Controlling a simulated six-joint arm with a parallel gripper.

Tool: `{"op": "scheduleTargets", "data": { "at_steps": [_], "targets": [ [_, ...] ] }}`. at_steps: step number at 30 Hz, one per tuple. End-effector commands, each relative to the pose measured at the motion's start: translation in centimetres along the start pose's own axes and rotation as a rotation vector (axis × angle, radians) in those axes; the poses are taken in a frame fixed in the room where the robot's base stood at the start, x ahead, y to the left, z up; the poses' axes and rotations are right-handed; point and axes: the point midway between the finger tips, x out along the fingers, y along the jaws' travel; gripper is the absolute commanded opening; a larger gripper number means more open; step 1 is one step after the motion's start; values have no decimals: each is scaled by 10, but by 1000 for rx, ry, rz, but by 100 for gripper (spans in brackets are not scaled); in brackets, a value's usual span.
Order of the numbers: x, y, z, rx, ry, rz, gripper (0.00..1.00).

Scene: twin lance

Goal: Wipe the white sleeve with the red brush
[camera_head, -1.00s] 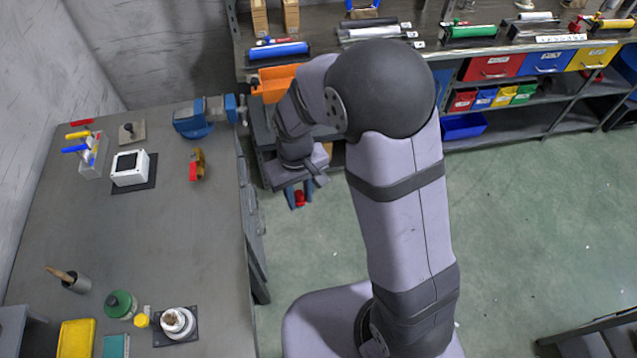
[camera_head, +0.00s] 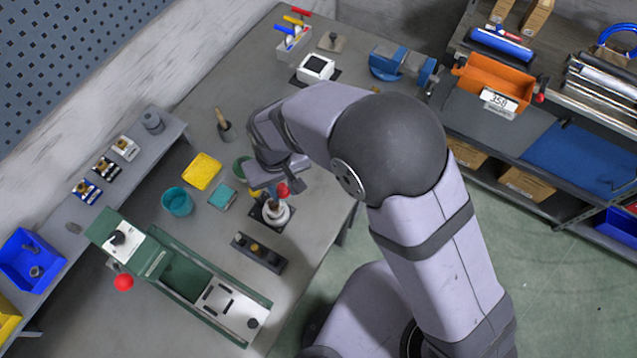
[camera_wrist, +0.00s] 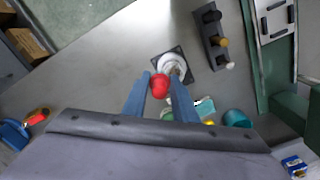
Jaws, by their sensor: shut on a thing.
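My gripper (camera_head: 276,192) is shut on a red, rounded piece that I take for the red brush (camera_head: 283,190). In the wrist view, the red brush (camera_wrist: 160,83) sits between the two blue fingers (camera_wrist: 155,87); its bristles are not clear. The white sleeve (camera_head: 276,216) stands upright on a dark square base near the table's right edge, with brown material at its top. It also shows in the wrist view (camera_wrist: 171,62), just beyond the brush. The brush appears over or beside the sleeve's top; I cannot tell whether they touch.
A dark rack (camera_head: 258,252) with several knobs stands in front of the sleeve. A green machine (camera_head: 180,275) fills the front. Bare table lies right of the sleeve.

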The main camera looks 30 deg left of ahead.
Motion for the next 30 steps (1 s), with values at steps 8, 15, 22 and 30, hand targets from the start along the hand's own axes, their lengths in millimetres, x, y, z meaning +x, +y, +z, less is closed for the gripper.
{"op": "scheduleTargets", "data": {
  "at_steps": [8, 15, 22, 30],
  "targets": [
    [-19, -6, -34, 359, 1, -1, 8],
    [-26, -6, -36, 710, -2, 1, 8],
    [-26, -6, -33, 911, -1, 0, 8],
    [-25, -5, -33, 970, -2, 0, 8]
  ]
}}
